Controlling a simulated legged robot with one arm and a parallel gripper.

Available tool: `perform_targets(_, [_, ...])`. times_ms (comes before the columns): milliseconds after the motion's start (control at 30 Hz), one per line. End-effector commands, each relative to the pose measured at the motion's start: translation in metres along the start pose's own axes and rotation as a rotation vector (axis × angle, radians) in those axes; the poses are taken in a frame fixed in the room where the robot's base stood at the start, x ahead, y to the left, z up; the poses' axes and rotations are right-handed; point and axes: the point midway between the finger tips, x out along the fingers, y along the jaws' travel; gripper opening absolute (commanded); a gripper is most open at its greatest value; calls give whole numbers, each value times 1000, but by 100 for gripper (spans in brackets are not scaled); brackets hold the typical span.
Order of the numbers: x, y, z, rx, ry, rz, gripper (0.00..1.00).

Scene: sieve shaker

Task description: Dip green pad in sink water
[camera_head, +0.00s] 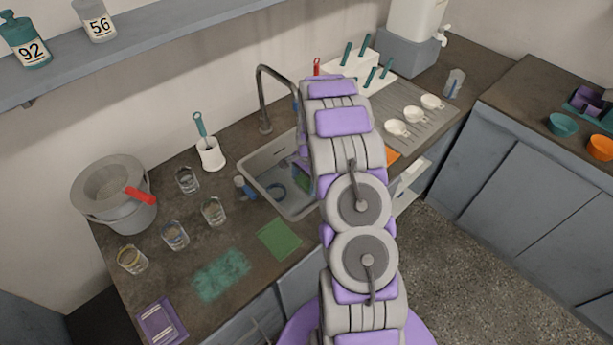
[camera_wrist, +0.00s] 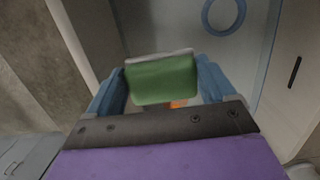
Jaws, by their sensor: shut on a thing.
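The green pad (camera_wrist: 162,80) sits between the two blue fingers of my gripper (camera_wrist: 163,84) in the wrist view. My gripper is shut on it, and a pale layer shows along the pad's top edge. In the head view the sink (camera_head: 258,171) is a pale basin set in the dark counter. My arm hides most of the gripper at the sink's right side, where a bit of green (camera_head: 301,181) shows. I cannot tell whether the pad touches the water.
A blue ring (camera_head: 277,192) lies in the sink and shows in the wrist view (camera_wrist: 223,16). The faucet (camera_head: 264,100) rises behind. A flat green sheet (camera_head: 279,239) and a teal patch (camera_head: 221,275) are in front. Several glasses (camera_head: 213,211) and a bucket (camera_head: 113,196) stand left.

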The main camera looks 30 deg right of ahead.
Motion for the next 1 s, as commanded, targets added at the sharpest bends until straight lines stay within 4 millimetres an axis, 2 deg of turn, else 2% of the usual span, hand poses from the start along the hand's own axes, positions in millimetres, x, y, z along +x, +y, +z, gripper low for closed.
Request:
perform_targets(200, [28,1,-8,0,-5,1,60])
perform_targets(1000, [109,2,-18,1,-6,1,60])
